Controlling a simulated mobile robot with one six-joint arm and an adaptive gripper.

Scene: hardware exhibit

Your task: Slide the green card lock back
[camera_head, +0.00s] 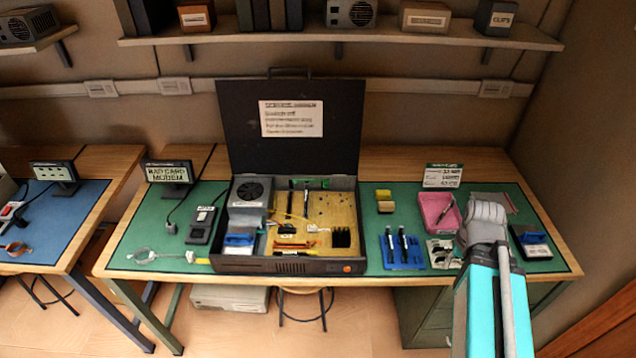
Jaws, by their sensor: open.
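The open black computer case (346,266) stands on the green mat at mid-table with its lid up at the back. Inside is a tan board (340,208). A thin green card (316,184) is at the back of the case, with slim dark upright parts beside and in front of it. Its lock is too small to make out, so I cannot tell its position. My arm, teal with a grey end joint (484,222), reaches in from the lower right, over the mat's right part and well apart from the card. I see no gripper fingers.
Inside the case are a fan unit (249,190), a blue part (239,239), an orange part and a black heatsink (341,238). A pink tray (427,207), a blue tool holder (403,262) and yellow blocks (384,200) lie right of the case. A shelf is above.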

